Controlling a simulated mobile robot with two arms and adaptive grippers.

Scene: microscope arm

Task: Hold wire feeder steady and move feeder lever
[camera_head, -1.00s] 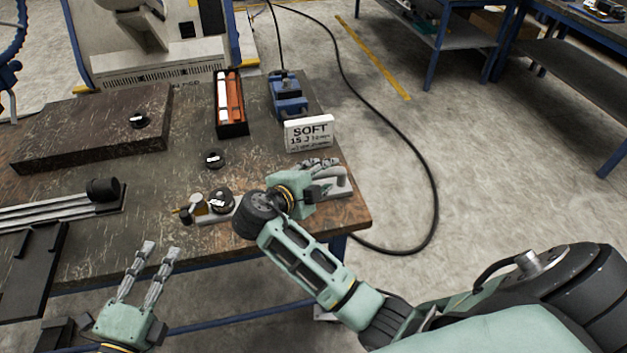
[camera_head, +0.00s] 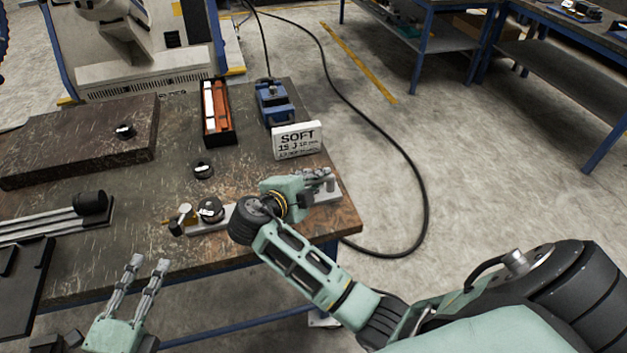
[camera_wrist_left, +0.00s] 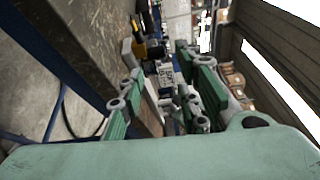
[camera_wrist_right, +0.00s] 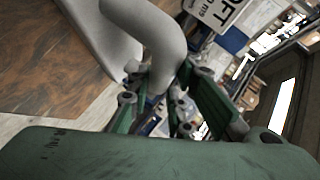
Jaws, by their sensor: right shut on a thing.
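The wire feeder (camera_head: 218,219) is a long grey device lying near the table's front edge, with a dark round part on it. Its left end has a small pale and brass-coloured piece (camera_head: 181,216) with a thin orange tip, which may be the lever. My right gripper (camera_head: 326,178) is shut on the feeder's grey curved handle (camera_wrist_right: 155,40) at its right end. My left gripper (camera_head: 147,262) is open and empty, apart from the feeder, in front of the table edge. The feeder's left end also shows beyond its spread fingers in the left wrist view (camera_wrist_left: 150,50).
A white SOFT sign (camera_head: 298,140), a blue device (camera_head: 274,103) with a black cable and an orange-and-white tray (camera_head: 217,115) stand behind. Grey rods (camera_head: 45,226) and a dark slab (camera_head: 75,140) lie left.

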